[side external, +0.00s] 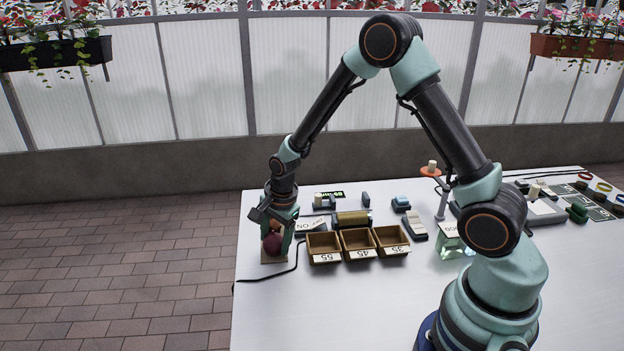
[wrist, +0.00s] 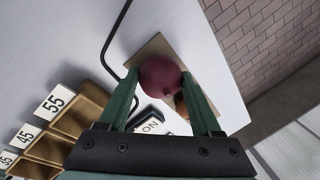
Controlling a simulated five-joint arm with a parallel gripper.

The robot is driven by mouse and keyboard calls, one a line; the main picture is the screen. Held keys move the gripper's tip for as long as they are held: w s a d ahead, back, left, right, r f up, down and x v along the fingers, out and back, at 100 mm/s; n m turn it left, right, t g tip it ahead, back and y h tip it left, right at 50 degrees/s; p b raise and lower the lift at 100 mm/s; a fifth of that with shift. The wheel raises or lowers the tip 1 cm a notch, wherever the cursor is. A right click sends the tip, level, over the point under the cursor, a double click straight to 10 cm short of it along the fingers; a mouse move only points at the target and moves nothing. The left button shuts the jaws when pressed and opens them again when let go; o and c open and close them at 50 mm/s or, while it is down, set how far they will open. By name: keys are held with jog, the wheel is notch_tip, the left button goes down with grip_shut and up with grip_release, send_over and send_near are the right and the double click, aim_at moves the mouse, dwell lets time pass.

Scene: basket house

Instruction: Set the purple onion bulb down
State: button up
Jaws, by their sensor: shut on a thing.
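The purple onion bulb (side external: 271,244) is a dark round bulb at the left end of the table. It also shows in the wrist view (wrist: 160,77), between the fingers. My gripper (side external: 277,240) points down and is shut on the bulb, with a green finger on each side. A flat tan board (side external: 270,259) lies under the bulb; in the wrist view the board (wrist: 153,50) shows around it. I cannot tell whether the bulb touches the board. A brownish-orange round thing (wrist: 181,106) sits close beside the bulb, partly hidden by a finger.
Three open wooden boxes (side external: 325,239) labelled 55, 45 and 35 stand just right of my gripper. A black cable (side external: 270,278) runs past the board. An ON card (side external: 309,226) and small devices lie behind. The front table (side external: 330,310) is clear.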

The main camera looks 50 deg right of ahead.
jog(key=shift+f, duration=0.15)
jog(key=o, duration=1.4)
jog(key=v, duration=1.2)
jog(key=s+a+r+n+t, duration=0.1)
jog(key=s+r+n+t, duration=0.2)
jog(key=s+r+n, duration=0.9)
jog(key=shift+s+a+n, duration=0.25)
jog(key=shift+s+n, duration=0.6)
jog(key=shift+n, duration=2.05)
